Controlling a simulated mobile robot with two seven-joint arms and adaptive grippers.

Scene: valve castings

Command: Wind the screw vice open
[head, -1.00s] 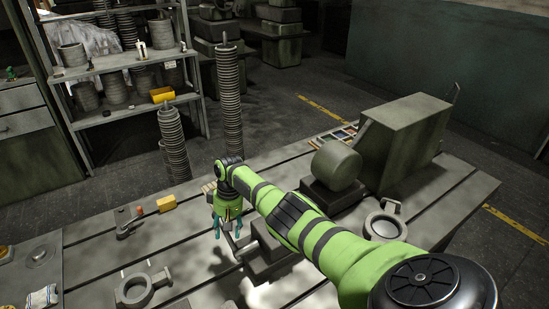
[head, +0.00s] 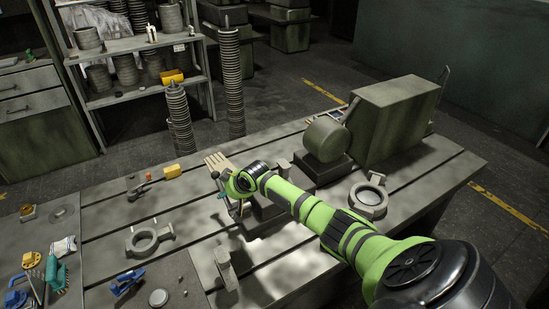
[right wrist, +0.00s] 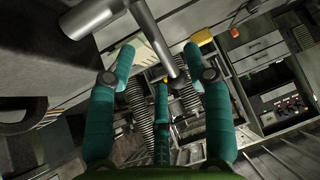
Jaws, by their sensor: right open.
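The grey screw vice (head: 266,212) sits on the slotted table, partly hidden behind my right arm. Its bar handle (right wrist: 155,40) shows large in the right wrist view as a slim grey rod with a knob at its lower end, joined to a thicker shaft. My right gripper (head: 229,205) is at the left end of the vice. In the right wrist view its teal fingers (right wrist: 160,58) are spread apart, with the rod passing between them. The gripper is open; I cannot tell whether a finger touches the rod. My left gripper is out of view.
A ring casting (head: 147,239) lies left of the vice, and another ring part (head: 370,196) lies right. A large machine block (head: 395,120) stands behind. A grey upright block (head: 226,268) is in front.

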